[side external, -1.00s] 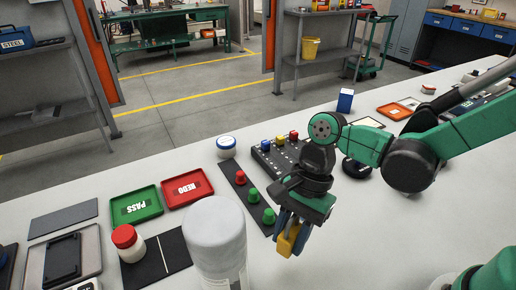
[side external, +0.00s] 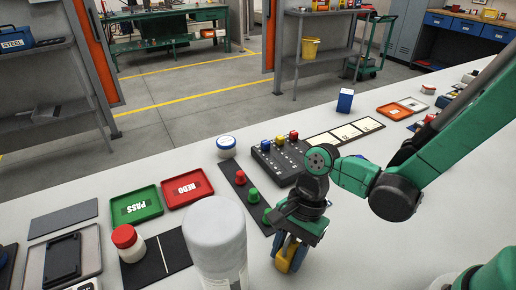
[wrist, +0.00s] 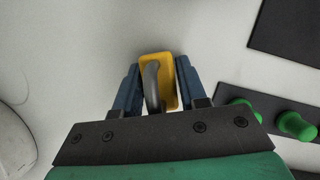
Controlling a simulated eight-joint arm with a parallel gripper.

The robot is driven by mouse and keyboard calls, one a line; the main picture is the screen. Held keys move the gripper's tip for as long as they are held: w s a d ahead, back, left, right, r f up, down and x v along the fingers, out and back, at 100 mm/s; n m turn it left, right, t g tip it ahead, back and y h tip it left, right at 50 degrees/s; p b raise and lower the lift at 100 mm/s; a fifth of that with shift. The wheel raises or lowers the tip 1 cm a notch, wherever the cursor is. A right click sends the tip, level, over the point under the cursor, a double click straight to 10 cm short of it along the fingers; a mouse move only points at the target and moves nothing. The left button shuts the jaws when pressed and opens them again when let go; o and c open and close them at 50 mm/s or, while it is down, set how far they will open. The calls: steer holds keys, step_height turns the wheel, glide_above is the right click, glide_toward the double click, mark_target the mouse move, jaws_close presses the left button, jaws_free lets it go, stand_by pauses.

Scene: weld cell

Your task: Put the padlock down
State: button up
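The yellow padlock (side external: 291,261) with a grey shackle (wrist: 152,84) is between the blue fingers of my gripper (side external: 289,258). In the wrist view the fingers (wrist: 158,87) press on both sides of the padlock's body (wrist: 171,70), so the gripper is shut on it. The gripper points down over the pale bench top (side external: 345,245). The padlock's lower end is at or close to the bench surface; I cannot tell whether it touches.
A dark strip with red and green buttons (side external: 253,195) lies just left of the gripper. A white cylinder (side external: 215,245) stands in the left foreground. The green PASS tray (side external: 153,213) and red REDO tray (side external: 204,177) lie farther left. Bench right of the gripper is clear.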

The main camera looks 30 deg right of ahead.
steer(key=shift+o, duration=1.4)
steer(key=shift+r, duration=0.1)
steer(key=v, duration=1.2)
steer(key=w+d+r+n+t+h, duration=0.1)
steer(key=d+n+t+h, duration=0.3)
steer(key=d+n+t, duration=0.4)
steer(key=shift+d+r+n+t, duration=0.4)
steer(key=shift+d+n, duration=1.25)
steer(key=shift+n, duration=1.15)
